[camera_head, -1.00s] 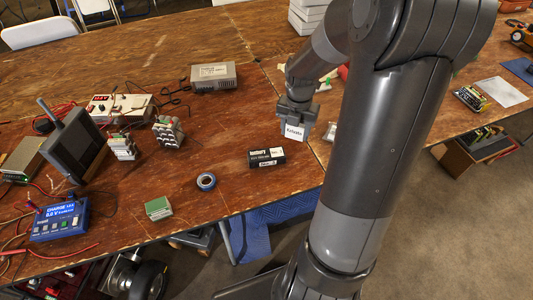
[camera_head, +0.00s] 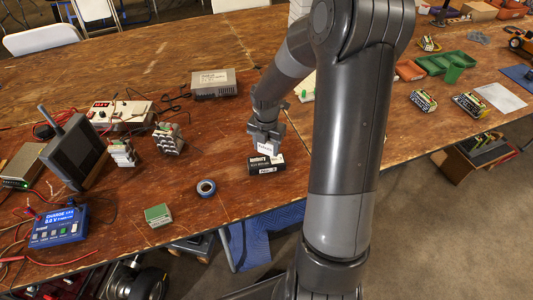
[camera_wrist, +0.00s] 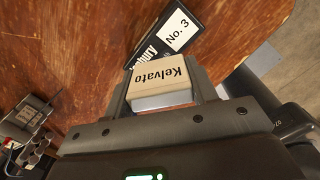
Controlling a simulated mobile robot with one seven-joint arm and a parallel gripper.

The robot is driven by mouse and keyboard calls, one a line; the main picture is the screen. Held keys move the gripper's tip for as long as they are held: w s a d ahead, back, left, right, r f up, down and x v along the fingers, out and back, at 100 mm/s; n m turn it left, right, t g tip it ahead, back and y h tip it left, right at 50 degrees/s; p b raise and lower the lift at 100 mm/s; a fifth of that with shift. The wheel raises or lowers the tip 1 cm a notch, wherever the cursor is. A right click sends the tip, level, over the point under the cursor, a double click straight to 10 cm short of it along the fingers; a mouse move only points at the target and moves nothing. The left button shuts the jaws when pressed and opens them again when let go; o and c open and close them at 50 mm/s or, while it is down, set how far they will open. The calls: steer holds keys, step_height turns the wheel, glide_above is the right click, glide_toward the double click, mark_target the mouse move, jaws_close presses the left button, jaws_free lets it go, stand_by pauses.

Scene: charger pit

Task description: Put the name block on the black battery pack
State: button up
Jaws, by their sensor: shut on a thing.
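The name block (camera_wrist: 160,84), pale with the word "Kelvato", is held between my gripper's fingers in the wrist view. In the head view the name block (camera_head: 267,147) shows just below my gripper (camera_head: 266,138). The black battery pack (camera_head: 262,165), with white "No. 3" and "…bury" labels, lies on the wooden table. In the wrist view the battery pack (camera_wrist: 158,40) lies just beyond the block, partly hidden by it. In the head view the block overlaps the pack's upper edge; I cannot tell whether they touch.
A blue charger (camera_head: 58,226) and a dark upright device (camera_head: 72,148) stand further left. A grey power box (camera_head: 213,83) is behind. The table's front edge is near the pack.

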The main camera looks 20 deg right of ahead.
mark_target(266, 153)
steer(key=shift+f, duration=2)
steer(key=shift+f, duration=0.1)
steer(key=o, duration=1)
steer(key=shift+c, duration=0.2)
